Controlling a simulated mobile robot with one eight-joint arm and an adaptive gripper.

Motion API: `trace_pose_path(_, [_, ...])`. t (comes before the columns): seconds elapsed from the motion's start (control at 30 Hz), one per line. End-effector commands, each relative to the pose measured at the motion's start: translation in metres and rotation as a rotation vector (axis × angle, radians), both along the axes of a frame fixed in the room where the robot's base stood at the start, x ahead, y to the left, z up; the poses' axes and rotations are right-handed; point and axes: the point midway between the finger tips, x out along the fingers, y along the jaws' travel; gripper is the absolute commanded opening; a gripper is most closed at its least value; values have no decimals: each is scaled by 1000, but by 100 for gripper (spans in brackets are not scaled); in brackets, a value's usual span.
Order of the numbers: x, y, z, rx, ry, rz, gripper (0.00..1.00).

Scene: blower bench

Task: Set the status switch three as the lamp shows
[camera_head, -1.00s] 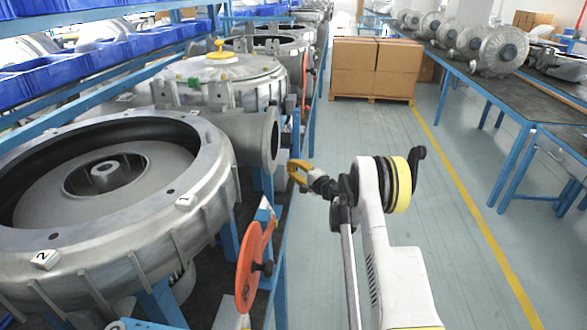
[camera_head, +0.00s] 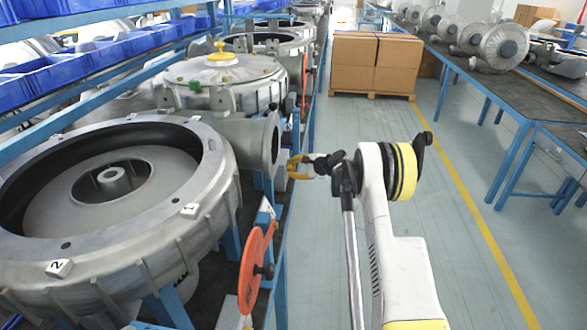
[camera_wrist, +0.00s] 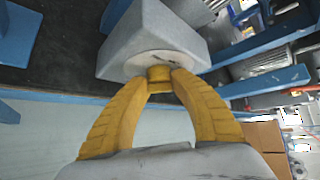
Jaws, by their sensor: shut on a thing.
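My gripper (camera_head: 296,168) is beside the round side outlet of the near grey blower housing (camera_head: 228,180). In the wrist view its yellow fingers (camera_wrist: 159,78) are shut on a small yellowish knob (camera_wrist: 160,73). The knob sits on a pale round plate (camera_wrist: 166,62) on the face of a grey block (camera_wrist: 150,30). Two small white blocks on the housing rim carry the figures 1 (camera_head: 190,211) and 2 (camera_head: 59,268). I cannot read a 3 anywhere. A small green piece (camera_head: 195,86), perhaps a lamp, is on the housing behind.
An orange disc (camera_head: 254,268) stands at the blue rack's aisle side, below my gripper. Cartons (camera_head: 375,62) on a pallet stand at the back of the aisle. A dark bench (camera_head: 500,95) runs along the right. The aisle floor between is clear.

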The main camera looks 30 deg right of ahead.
Motion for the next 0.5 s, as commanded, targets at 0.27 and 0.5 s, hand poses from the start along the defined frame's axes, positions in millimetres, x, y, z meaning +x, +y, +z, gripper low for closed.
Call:
trace_pose_path(0.27, [1,-1,2,7,4,-4,0])
trace_pose_path(0.5, [1,-1,2,7,3,-3,49])
